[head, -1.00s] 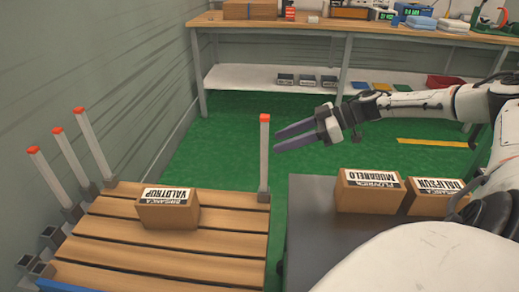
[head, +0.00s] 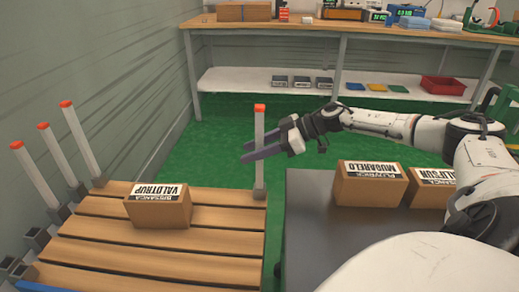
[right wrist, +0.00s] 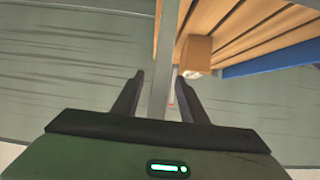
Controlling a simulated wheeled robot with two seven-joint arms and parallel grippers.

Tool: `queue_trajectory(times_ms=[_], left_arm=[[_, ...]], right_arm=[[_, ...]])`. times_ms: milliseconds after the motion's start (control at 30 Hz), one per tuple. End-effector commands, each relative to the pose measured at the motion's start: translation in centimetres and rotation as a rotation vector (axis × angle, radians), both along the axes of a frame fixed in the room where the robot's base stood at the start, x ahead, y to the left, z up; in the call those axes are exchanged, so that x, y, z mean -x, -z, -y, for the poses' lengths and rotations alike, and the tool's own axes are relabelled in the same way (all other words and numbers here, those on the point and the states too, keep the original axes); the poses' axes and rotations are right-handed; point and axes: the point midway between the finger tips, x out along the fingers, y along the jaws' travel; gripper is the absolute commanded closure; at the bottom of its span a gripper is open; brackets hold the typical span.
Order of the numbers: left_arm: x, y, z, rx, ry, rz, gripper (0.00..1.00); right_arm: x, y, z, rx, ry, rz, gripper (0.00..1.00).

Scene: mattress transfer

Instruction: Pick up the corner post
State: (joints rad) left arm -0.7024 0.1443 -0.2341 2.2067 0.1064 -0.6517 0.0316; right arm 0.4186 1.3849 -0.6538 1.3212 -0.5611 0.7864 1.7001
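The corner post (head: 259,120) is a slim pale-grey upright with a red top, standing at the far right corner of the wooden pallet (head: 215,252). My right gripper (head: 246,152) is open, its dark fingers reaching left across the post below its red top. In the right wrist view a grey post (right wrist: 164,60) runs between the two spread fingers (right wrist: 160,85), with a gap on both sides. Several dark sockets stand at the pallet's left side, and similar red-topped posts (head: 83,145) rise there. My left gripper is out of view.
A cardboard box (head: 157,208) lies on the pallet. Two more boxes (head: 368,186) sit on a dark table (head: 318,228) at the right. A workbench (head: 350,30) with a lower shelf stands at the back. Green floor lies open between.

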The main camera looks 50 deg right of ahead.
Motion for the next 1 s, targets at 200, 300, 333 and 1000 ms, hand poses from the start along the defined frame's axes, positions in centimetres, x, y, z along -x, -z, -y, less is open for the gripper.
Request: queue_trajectory(times_ms=[200, 300, 333, 1000], left_arm=[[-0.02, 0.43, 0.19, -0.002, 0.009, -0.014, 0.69], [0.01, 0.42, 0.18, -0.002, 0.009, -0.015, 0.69], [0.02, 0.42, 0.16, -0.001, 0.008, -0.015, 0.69], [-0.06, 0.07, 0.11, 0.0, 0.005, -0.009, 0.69]], right_arm=[[-1.29, 0.9, -1.05, 0.001, 0.0, 0.001, 0.61], [-1.28, 0.9, -1.04, 0.001, 0.001, 0.0, 0.61], [-1.28, 0.9, -1.03, 0.001, 0.0, -0.001, 0.61], [-1.27, 0.17, -0.99, 0.001, 0.0, 0.002, 1.0]])
